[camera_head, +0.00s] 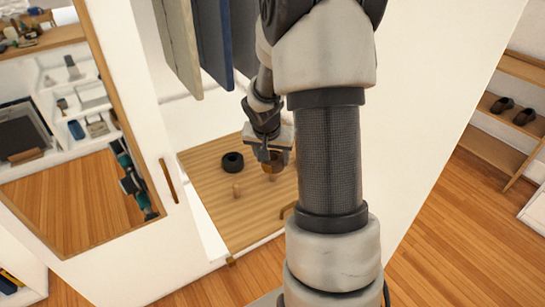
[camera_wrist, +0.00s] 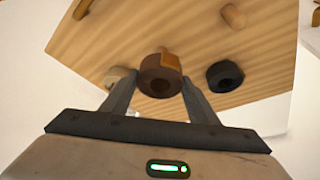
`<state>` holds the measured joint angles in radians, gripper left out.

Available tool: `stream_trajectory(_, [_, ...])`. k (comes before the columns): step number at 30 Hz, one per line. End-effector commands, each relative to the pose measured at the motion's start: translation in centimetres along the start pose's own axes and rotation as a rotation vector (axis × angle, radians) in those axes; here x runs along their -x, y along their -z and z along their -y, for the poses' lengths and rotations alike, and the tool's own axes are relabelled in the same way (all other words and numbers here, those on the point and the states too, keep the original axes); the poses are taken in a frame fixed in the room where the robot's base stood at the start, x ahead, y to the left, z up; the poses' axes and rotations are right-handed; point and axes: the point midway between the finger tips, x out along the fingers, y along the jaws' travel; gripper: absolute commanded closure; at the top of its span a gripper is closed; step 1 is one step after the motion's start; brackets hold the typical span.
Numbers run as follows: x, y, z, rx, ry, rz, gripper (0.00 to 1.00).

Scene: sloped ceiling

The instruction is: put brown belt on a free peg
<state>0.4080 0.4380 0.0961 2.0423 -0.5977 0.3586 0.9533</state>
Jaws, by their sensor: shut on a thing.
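The brown belt (camera_wrist: 160,84) is a rolled coil with a dark hole. It sits between the fingertips of my gripper (camera_wrist: 159,77), which is shut on it. In the head view my gripper (camera_head: 268,152) holds the brown belt (camera_head: 274,158) over the wooden peg board (camera_head: 215,205). A short peg end shows right beside the coil; I cannot tell whether the coil is around it. A bare peg (camera_head: 237,190) stands nearby. In the wrist view the board (camera_wrist: 130,35) shows bare pegs (camera_wrist: 233,16) and (camera_wrist: 82,8).
A black coiled belt (camera_head: 232,162) is on the board, also in the wrist view (camera_wrist: 225,77). A pale coil (camera_wrist: 118,77) shows behind the left finger. Hanging garments (camera_head: 210,40) are above the board. A mirrored door (camera_head: 80,120) stands left, shelves (camera_head: 505,110) right.

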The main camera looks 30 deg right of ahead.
Motion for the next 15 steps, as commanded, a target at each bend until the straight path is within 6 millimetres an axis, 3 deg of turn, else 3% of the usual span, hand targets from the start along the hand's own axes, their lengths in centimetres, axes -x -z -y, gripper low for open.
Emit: stream_trajectory(15, [-3.6, -1.5, 0.1, 0.0, 0.001, -0.001, 0.72])
